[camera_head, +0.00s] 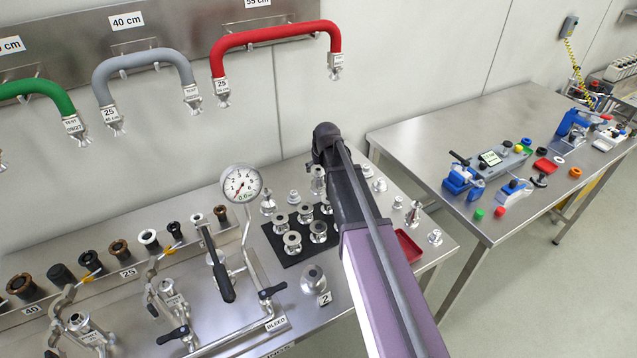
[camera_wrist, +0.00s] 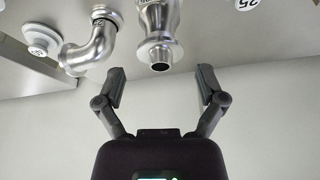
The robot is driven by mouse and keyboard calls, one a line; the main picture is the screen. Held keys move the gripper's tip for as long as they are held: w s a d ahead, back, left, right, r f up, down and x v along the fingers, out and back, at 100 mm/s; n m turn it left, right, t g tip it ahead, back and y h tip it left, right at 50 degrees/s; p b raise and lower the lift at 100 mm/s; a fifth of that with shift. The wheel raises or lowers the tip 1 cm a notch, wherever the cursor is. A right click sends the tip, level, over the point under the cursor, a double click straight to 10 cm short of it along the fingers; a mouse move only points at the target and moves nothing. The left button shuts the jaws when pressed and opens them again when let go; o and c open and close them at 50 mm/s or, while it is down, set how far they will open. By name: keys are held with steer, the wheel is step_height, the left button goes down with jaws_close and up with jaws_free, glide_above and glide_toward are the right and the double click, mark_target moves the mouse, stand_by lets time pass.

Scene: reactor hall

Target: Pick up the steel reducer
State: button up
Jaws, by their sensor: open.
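In the wrist view a shiny steel fitting (camera_wrist: 159,38), which looks like the steel reducer, has a wide body narrowing to a flanged, open end. It lies between the lines of my gripper's (camera_wrist: 160,72) two fingers, around or just past the tips. The fingers are spread wide, and I see no contact with the fitting. In the head view my arm hides the gripper. A tall steel fitting (camera_head: 318,181) shows just left of the arm; I cannot tell if it is the same piece.
A steel elbow (camera_wrist: 93,48) and a white-faced fitting (camera_wrist: 41,38) stand close to the left finger in the wrist view. The head view shows a black mat (camera_head: 285,251) with several flanged fittings, a pressure gauge (camera_head: 241,184), a red tray (camera_head: 408,246) and a second table (camera_head: 420,150).

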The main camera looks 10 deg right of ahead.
mark_target(319, 173)
steer(key=shift+s+b+x, duration=0.15)
steer(key=shift+b+x, duration=0.7)
steer(key=shift+s+b+x, duration=0.1)
steer(key=shift+b+x, duration=0.7)
steer(key=shift+x, duration=0.05)
steer(key=shift+b+x, duration=0.75)
steer(key=shift+x, duration=0.2)
steer(key=c, duration=1)
steer(key=shift+o, duration=0.2)
steer(key=shift+r, duration=0.2)
step_height(319, 173, up, 10)
steer(key=p, duration=1)
steer(key=shift+f, duration=0.2)
